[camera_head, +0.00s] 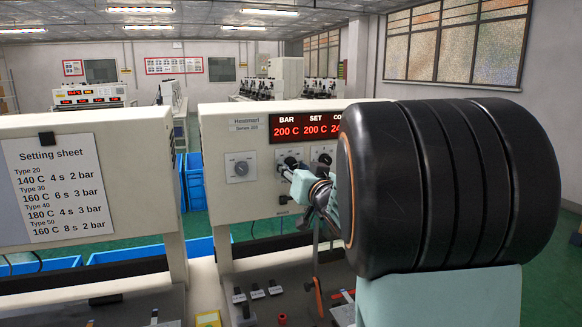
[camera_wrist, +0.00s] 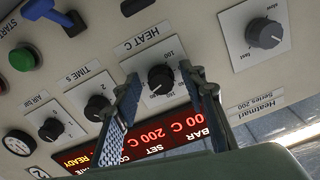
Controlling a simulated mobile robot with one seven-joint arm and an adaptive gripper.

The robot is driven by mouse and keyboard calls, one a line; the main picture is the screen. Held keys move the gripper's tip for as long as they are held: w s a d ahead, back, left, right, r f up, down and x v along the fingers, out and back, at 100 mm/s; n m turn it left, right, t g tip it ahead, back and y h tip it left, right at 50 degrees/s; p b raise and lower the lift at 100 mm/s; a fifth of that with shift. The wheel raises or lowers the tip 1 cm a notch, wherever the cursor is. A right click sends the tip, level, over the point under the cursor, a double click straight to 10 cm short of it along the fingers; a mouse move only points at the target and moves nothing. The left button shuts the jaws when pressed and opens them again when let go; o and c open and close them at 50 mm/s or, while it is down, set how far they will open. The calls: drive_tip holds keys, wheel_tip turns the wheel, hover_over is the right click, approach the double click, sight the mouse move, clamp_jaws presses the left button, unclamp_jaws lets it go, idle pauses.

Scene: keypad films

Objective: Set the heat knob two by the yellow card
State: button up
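The heat knob (camera_wrist: 160,79) is black, on a white dial plate under the label HEAT C. In the wrist view it shows between the two fingers of my gripper (camera_wrist: 159,72), which stand apart with a gap on each side. I cannot tell how close the fingertips are to the panel. In the head view my gripper (camera_head: 292,172) is at the panel, partly covering the dials. The red display (camera_head: 305,126) reads 200 C under two headings; the third value is cut off by my arm. A yellow card (camera_head: 208,318) lies at the bottom edge, its print unreadable.
The setting sheet (camera_head: 55,188) on the left panel lists types with heat, time and bar. Close to the heat knob are the time knob (camera_wrist: 98,107), the air knob (camera_wrist: 51,129) and the slow-fast knob (camera_wrist: 264,32). A green start button (camera_wrist: 22,57) is farther off.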

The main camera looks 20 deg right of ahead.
clamp_jaws()
drive_tip(key=shift+n+b, duration=0.3)
drive_tip(key=shift+b, duration=0.15)
drive_tip(key=n+b, duration=0.2)
drive_tip(key=b, duration=0.1)
drive_tip(key=shift+f+n, duration=0.2)
drive_tip(key=shift+n, duration=0.2)
drive_tip(key=n+b, duration=0.3)
drive_tip(key=shift+d+n, duration=0.1)
drive_tip(key=shift+n, duration=0.2)
drive_tip(key=n+b, duration=0.3)
drive_tip(key=n, duration=0.1)
drive_tip(key=shift+d+r, duration=0.1)
drive_tip(key=shift+r, duration=0.1)
drive_tip(key=shift+r+n+b, duration=0.15)
drive_tip(key=shift+n+b, duration=0.7)
drive_tip(key=shift+n, duration=0.95)
